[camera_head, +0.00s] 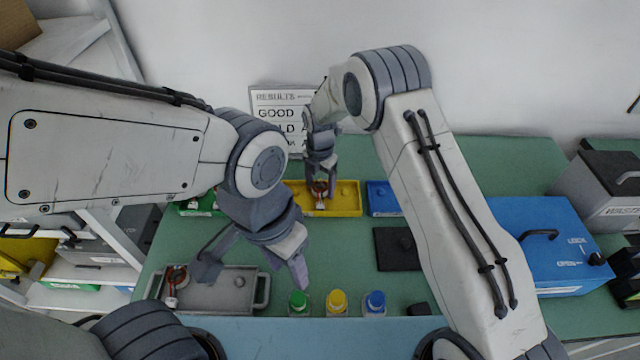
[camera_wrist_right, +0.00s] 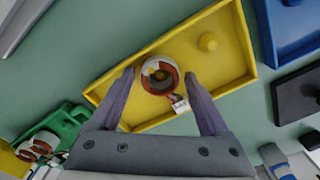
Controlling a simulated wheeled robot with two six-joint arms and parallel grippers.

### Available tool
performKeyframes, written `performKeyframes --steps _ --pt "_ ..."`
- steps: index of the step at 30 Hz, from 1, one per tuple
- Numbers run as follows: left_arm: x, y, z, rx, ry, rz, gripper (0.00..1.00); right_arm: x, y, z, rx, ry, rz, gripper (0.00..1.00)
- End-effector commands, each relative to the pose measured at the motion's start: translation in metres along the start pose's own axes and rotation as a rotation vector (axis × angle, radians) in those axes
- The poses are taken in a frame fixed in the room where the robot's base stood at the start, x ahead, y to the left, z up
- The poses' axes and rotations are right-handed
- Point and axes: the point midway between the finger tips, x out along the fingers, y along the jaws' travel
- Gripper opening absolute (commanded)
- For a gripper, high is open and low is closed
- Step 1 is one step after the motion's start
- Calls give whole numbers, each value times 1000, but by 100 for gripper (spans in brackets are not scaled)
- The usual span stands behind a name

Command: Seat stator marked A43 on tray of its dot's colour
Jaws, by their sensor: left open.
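A red-and-white stator (camera_wrist_right: 160,75) with a small white tag sits in the yellow tray (camera_head: 349,208), around what looks like a yellow peg. The tag's writing is too small to read. My right gripper (camera_wrist_right: 160,72) is open, with one finger on each side of this stator and small gaps showing. A second, bare yellow peg (camera_wrist_right: 208,42) stands in the same tray. Another stator (camera_head: 173,281) with a white tag is at the left end of the grey tray (camera_head: 252,304). My left gripper (camera_head: 252,275) is open and empty above that tray.
The green tray (camera_wrist_right: 72,122) holds red-and-white stators (camera_wrist_right: 38,147), partly hidden. A blue tray (camera_head: 382,199) and a black plate (camera_head: 394,262) lie to the right. Green, yellow and blue bottles (camera_head: 337,304) stand at the front. A blue box (camera_head: 545,225) fills the right side.

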Motion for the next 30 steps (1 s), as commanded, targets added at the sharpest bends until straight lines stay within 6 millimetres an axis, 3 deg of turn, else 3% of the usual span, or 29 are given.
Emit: performKeyframes --steps 17,30 --pt "0 0 0 0 0 0 50 0 0 0 0 0 0 79" --pt "-14 1 -1 0 0 0 50 -20 0 0 0 0 0 79"
